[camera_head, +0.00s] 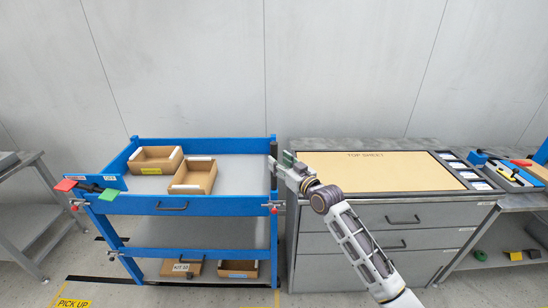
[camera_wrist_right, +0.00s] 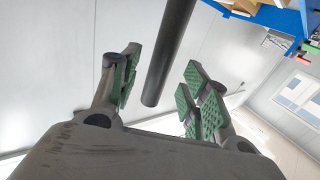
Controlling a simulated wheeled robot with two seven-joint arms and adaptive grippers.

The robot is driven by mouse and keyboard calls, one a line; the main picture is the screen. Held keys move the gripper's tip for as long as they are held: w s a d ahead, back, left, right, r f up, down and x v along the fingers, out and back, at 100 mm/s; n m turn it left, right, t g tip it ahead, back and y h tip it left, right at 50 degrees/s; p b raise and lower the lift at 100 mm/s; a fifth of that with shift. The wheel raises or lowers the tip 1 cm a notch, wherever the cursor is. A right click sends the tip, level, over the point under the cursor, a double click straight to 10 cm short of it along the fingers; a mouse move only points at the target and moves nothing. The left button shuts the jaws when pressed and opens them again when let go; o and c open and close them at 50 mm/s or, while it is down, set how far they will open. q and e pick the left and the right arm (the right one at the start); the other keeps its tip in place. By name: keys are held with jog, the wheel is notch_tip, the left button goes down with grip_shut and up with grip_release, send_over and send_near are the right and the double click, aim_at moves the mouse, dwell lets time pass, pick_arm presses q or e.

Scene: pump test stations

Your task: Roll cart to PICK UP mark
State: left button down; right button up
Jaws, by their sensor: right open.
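The blue cart (camera_head: 180,205) stands at the left of the head view, with a grey top deck and a lower shelf. A dark upright bar (camera_head: 273,150) rises at its right end. My right gripper (camera_head: 284,163) is beside that bar. In the right wrist view the gripper (camera_wrist_right: 163,70) is open, its green-padded fingers apart, with the dark bar (camera_wrist_right: 170,50) showing between them; I cannot tell if they touch it. The yellow PICK UP mark (camera_head: 73,302) is on the floor at the bottom left. My left gripper is not in view.
Two open cardboard boxes (camera_head: 155,161) (camera_head: 195,177) are on the cart's deck, and more boxes (camera_head: 182,268) are on its lower shelf. A grey drawer bench (camera_head: 345,218) stands close at the right. A grey table (camera_head: 28,172) stands at the left.

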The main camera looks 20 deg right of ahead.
aim_at(274, 157)
jog(key=shift+x, duration=2.05)
grip_shut()
